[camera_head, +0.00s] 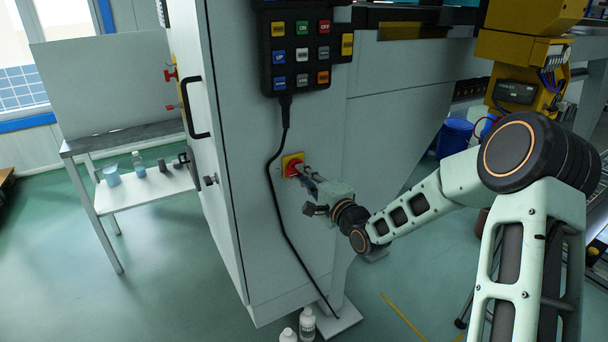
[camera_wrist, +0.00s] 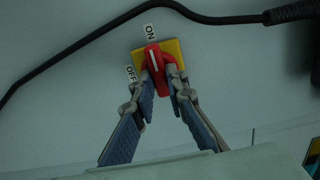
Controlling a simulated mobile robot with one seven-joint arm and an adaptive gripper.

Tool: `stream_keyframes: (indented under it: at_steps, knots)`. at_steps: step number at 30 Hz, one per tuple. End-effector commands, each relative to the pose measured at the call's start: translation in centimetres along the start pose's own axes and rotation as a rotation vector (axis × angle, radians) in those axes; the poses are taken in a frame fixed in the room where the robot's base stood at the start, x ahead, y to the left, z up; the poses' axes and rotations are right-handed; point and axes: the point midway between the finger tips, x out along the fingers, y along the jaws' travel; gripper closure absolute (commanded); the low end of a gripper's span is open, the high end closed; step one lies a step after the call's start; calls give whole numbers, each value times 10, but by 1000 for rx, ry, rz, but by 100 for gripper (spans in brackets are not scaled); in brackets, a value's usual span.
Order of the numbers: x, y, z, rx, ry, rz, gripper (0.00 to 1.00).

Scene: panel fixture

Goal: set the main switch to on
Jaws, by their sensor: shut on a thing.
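The main switch is a red rotary knob (camera_wrist: 154,57) on a yellow square plate (camera_wrist: 174,49) on the cabinet front. In the wrist view its white line points up towards the ON label (camera_wrist: 149,31); the OFF label (camera_wrist: 131,73) lies to its lower left. My gripper (camera_wrist: 160,84) is shut on the red knob, one finger on each side of its lower part. In the head view, the switch (camera_head: 291,162) sits below the button pendant, and my gripper (camera_head: 301,171) reaches it from the lower right.
A black cable (camera_head: 270,190) hangs from the button pendant (camera_head: 295,50) and passes just left of the switch. The cabinet door has a black handle (camera_head: 194,108). A small table (camera_head: 145,189) with containers stands at left. White bottles (camera_head: 307,324) stand on the floor below.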

Motion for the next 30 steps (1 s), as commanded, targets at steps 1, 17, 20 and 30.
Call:
stream_keyframes:
  at_steps: [1,17,20,30]
  knots:
    - [0,0,1,3,-2,0,100]
    - [0,0,1,1,-1,0,70]
    - [-1,0,0,1,0,0,70]
    - [-50,0,-2,1,3,2,70]
